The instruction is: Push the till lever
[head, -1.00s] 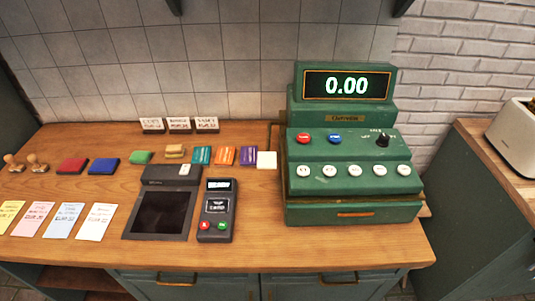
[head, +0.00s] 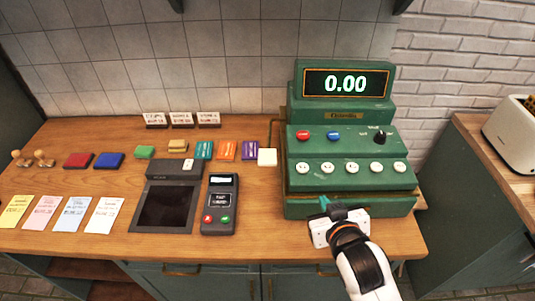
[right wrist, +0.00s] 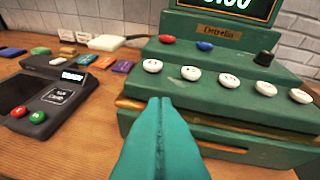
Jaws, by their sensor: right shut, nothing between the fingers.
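The green till (head: 345,145) stands at the right of the counter, and its display (head: 346,84) reads 0.00. It also shows in the right wrist view (right wrist: 225,60). A thin bar shows at the till's left side; I cannot tell clearly whether it is the lever. My right gripper (head: 326,204) is shut and empty, in front of the till's lower left front by the drawer. In the right wrist view its teal fingertips (right wrist: 160,100) are together, below the row of white buttons. The right gripper partly hides the drawer front. My left gripper is not in view.
A card terminal (head: 221,205) and a dark screen device (head: 165,207) stand left of the till. Coloured pads, small blocks, stampers and paper slips cover the counter (head: 260,230) further left. A toaster (head: 514,133) stands on a separate counter at the right.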

